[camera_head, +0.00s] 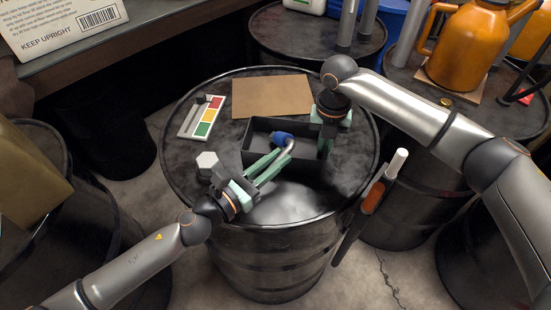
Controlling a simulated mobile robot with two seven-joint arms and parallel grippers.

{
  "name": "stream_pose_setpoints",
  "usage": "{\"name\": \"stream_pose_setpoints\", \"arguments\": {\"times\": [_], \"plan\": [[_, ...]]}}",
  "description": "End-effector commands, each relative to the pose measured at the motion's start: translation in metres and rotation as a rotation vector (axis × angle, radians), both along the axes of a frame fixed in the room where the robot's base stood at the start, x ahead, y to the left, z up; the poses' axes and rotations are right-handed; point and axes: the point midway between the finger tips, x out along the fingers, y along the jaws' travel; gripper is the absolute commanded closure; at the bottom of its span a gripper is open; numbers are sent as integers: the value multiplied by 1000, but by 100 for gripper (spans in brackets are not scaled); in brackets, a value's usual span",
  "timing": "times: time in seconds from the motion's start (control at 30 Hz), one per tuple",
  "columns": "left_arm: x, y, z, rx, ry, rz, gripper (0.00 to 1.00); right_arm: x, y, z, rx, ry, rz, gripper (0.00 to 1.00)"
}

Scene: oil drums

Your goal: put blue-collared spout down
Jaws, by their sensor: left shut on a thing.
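The blue-collared spout (290,147) has a blue collar and a pale curved tube. My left gripper (274,161), reaching in from the lower left, is shut on its tube. The spout shows over the open black tray (249,143) on the middle drum; whether it touches the tray floor I cannot tell. My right gripper (326,143) points down at the tray's right end. Its fingertips are partly hidden, and I cannot tell whether it is open or shut.
The drum top (290,205) is bare at the front. A brown cardboard sheet (270,96) lies behind the tray. A colour-blocked card (203,118) and a white hexagonal piece (207,160) are left. Orange jugs (468,50) stand on the right drum.

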Motion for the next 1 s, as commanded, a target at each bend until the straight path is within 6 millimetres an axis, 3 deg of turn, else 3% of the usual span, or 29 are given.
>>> {"name": "stream_pose_setpoints", "arguments": {"times": [0.5, 0.53, 0.77, 1.0], "plan": [[0, 0, -10, -1, 2, 1, 100, -1, -1, -2, -3, 6, -1, 100], [0, 0, -11, 1, 2, 1, 80, -1, -1, -2, -3, 6, -1, 100], [0, 1, -13, 5, 5, 4, 54, -1, 0, -1, -2, 5, 0, 100], [1, 3, -15, 7, 7, 8, 51, -1, -1, -1, -2, 4, 0, 100]]}}
